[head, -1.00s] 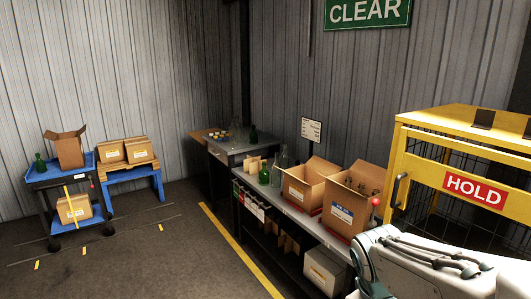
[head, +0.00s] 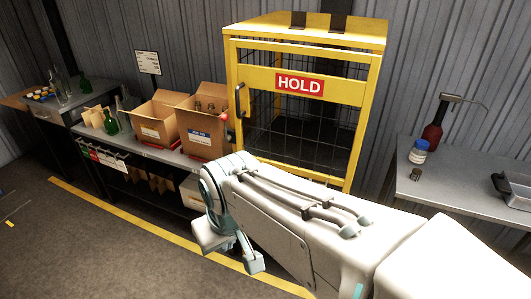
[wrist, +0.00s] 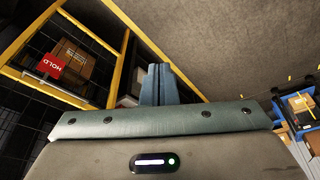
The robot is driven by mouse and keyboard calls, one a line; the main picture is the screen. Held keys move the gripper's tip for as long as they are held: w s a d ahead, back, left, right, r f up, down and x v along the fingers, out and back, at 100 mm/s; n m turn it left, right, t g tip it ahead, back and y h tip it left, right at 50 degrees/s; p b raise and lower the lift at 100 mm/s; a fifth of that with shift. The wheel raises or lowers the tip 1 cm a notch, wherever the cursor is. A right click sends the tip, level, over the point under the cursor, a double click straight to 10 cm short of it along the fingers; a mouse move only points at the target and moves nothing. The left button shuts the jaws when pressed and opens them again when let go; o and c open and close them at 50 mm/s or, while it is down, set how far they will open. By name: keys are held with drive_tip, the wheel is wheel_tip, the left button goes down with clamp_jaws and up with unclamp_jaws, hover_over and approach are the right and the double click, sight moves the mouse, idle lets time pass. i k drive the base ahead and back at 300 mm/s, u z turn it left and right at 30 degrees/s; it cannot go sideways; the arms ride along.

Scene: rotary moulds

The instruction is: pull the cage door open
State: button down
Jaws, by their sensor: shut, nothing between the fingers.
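The yellow-framed cage (head: 376,105) stands in the middle of the head view. Its mesh-panelled door (head: 345,90) bears a red HOLD sign (head: 299,86) and appears shut against the frame. A dark upright handle (head: 240,101) is on the door's left side. My gripper is low in front of the cage, below and apart from the handle; its fingers are not clear in the head view. In the wrist view my gripper (wrist: 160,70) has its two fingers together and empty. The yellow frame and a HOLD sign (wrist: 51,65) show there at the left, tilted.
Floor at left (head: 70,250) is clear.

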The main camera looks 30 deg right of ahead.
sight(357, 93)
drive_tip(key=z, duration=1.8)
drive_tip(key=i, duration=1)
drive_tip(key=u, duration=2.75)
